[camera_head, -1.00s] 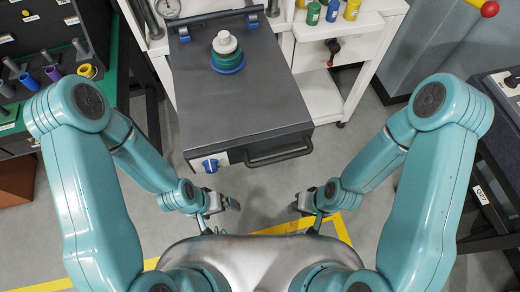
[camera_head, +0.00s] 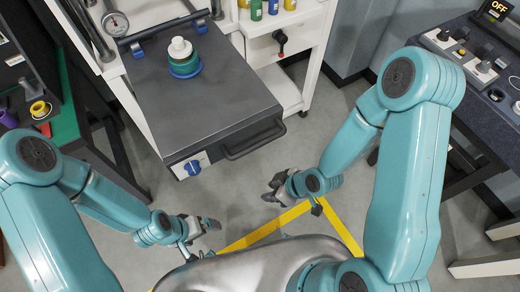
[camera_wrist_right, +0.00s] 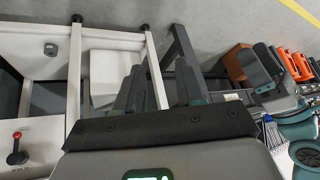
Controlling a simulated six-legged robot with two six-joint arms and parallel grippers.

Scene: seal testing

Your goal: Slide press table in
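The press table (camera_head: 215,100) is a dark grey slab, pulled out toward me from a white frame.
A white cabinet (camera_head: 283,55) with small bottles and a red-knobbed lever (camera_head: 280,38) stands right of the press table. A round gauge (camera_head: 115,23) is at its upper left. A control console (camera_head: 470,60) is at the far right. The floor before the handle is clear.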

